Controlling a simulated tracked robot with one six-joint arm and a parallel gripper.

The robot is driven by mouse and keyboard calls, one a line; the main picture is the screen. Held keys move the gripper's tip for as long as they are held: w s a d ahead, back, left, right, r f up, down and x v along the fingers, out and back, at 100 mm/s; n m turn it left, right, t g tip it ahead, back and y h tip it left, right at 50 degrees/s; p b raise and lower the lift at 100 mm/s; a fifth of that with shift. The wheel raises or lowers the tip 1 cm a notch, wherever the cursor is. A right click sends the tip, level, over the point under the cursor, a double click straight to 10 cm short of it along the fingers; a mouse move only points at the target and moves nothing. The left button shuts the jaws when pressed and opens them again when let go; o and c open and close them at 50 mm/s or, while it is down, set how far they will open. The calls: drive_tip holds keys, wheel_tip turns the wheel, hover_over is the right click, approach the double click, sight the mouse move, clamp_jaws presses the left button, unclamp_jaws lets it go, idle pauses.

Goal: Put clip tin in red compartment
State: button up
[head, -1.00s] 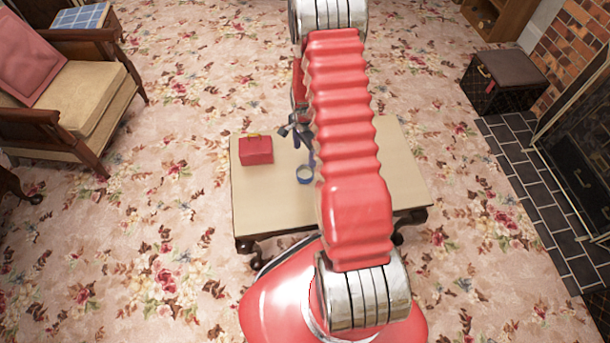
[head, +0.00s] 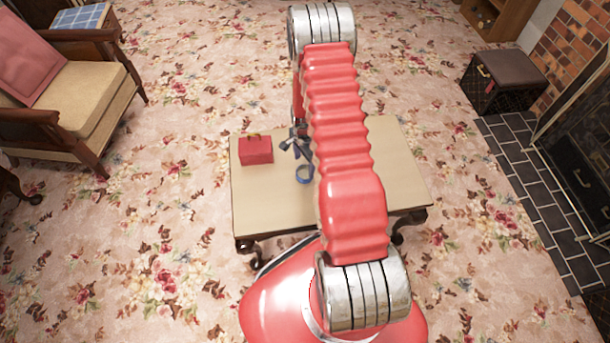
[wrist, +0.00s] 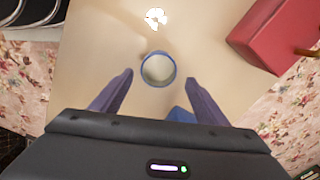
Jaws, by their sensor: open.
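The round tin (wrist: 158,70), blue-rimmed with a pale inside, stands on the table. It also shows in the head view (head: 304,174) as a small blue ring. My gripper (wrist: 158,78) is open, its two purple fingers on either side of the tin in the wrist view; I cannot tell how far above it they are. The red box (head: 256,150) with a yellowish handle stands at the table's left. It also shows at upper right in the wrist view (wrist: 275,35). Its inside and any compartments cannot be made out.
The small wooden table (head: 275,208) is mostly bare; my arm hides part of it. A blue piece (wrist: 181,115) shows partly behind my gripper, and a small white shape (wrist: 156,18) lies beyond the tin. An armchair (head: 65,95) stands left, a dark stool (head: 505,80) right.

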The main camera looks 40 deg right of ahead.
sight(305, 176)
drive_tip(key=shift+s+f, duration=0.15)
drive_tip(key=shift+f, duration=2.4)
drive_tip(key=shift+c, duration=0.5)
drive_tip(key=c, duration=1.1)
drive_tip(key=shift+r, duration=0.2)
wheel_tip(305, 176, up, 10)
drive_tip(key=shift+f, duration=0.15)
